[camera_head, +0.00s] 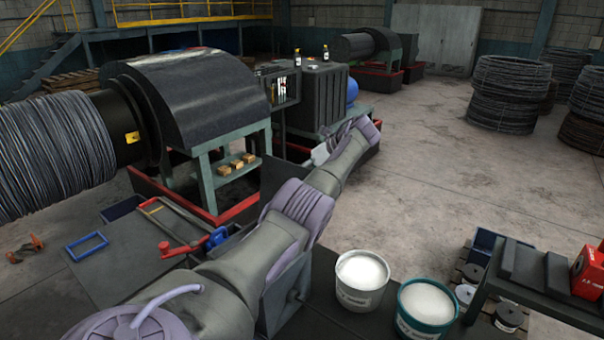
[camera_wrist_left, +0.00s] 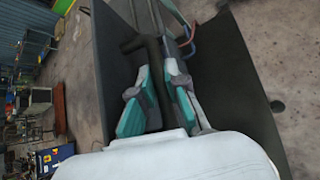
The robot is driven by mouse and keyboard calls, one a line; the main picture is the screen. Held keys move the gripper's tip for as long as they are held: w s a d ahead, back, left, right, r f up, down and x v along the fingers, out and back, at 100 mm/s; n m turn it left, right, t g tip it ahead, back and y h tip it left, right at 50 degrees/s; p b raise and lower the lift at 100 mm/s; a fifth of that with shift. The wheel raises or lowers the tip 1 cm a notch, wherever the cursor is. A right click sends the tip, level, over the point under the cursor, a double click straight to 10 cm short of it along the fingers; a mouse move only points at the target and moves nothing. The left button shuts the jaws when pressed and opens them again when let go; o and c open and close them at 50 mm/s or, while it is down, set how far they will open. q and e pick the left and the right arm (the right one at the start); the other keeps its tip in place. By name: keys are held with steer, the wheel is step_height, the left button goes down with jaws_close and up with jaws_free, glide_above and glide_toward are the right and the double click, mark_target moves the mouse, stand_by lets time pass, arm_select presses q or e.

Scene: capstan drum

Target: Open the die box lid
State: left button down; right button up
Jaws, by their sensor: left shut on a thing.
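In the left wrist view my left gripper (camera_wrist_left: 158,73) has its teal and grey fingers closed around a dark bent bar (camera_wrist_left: 153,50), which looks like a handle. Broad dark panels stand on both sides of the fingers, the right one (camera_wrist_left: 235,75) larger; I cannot tell which is the die box lid. In the head view my left arm reaches from the bottom left toward the dark ribbed box (camera_head: 318,98) behind the big drum machine. Its fingers and the bar are not clear there. My right gripper is not in view.
A black-hooded machine with a wire-wound drum (camera_head: 50,150) stands at the left. A white bucket (camera_head: 361,280) and a teal bucket (camera_head: 426,308) stand right of my arm. Coil stacks (camera_head: 508,95) stand at the back right. The concrete floor between is clear.

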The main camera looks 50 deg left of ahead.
arm_select(q)
steer(key=c, duration=1.4)
jaws_free()
steer(key=shift+s+f, duration=0.2)
steer(key=shift+f, duration=0.15)
steer(key=shift+c, duration=0.2)
steer(key=shift+a+r, duration=0.1)
steer(key=shift+a, duration=0.15)
steer(key=shift+r, duration=0.15)
step_height(320, 180, up, 10)
steer(key=shift+f, duration=0.2)
